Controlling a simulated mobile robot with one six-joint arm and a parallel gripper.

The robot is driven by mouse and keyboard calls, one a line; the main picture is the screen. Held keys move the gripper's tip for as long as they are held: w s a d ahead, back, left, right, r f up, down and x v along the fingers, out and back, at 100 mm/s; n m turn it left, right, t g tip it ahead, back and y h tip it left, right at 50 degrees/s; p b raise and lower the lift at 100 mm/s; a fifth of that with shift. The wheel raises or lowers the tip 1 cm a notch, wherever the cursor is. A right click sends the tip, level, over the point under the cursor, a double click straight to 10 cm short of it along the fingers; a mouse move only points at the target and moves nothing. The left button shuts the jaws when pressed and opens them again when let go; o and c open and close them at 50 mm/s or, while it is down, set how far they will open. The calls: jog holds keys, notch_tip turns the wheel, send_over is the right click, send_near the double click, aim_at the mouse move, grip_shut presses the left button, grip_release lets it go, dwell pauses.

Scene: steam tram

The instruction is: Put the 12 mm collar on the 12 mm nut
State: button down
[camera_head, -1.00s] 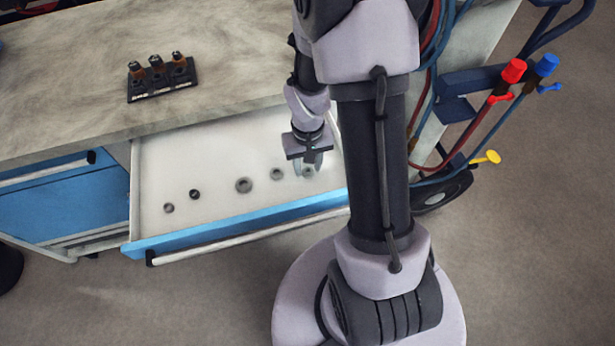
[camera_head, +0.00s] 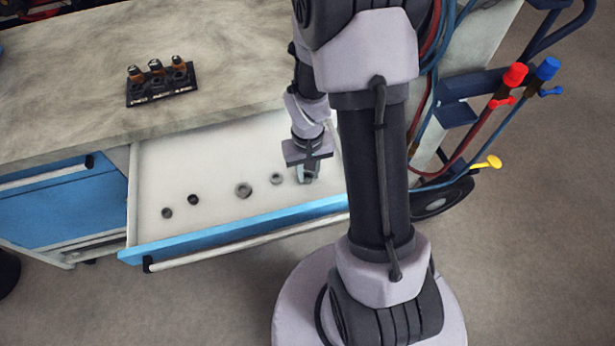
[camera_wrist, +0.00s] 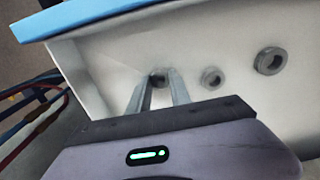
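My gripper (camera_head: 308,179) reaches down into the right end of the open drawer. In the wrist view my gripper (camera_wrist: 159,78) has its fingers on either side of a small grey ring (camera_wrist: 158,81), with no clear gap seen. The ring looks like a collar, still down at the drawer floor. Its size cannot be read, and the fingers hide it in the head view. The labels are too small to read.
The white drawer (camera_head: 222,150) also holds a medium ring (camera_head: 276,179), a larger ring (camera_head: 243,190) and two small dark rings (camera_head: 193,199) (camera_head: 167,213). Its blue front (camera_head: 240,226) rises as a wall. The pale bench top (camera_head: 90,60) is largely clear around the rack.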

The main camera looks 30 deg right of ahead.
notch_tip(320, 180, up, 7)
jog(key=p, duration=0.5)
jog(key=shift+p, duration=0.3)
dwell(0.4)
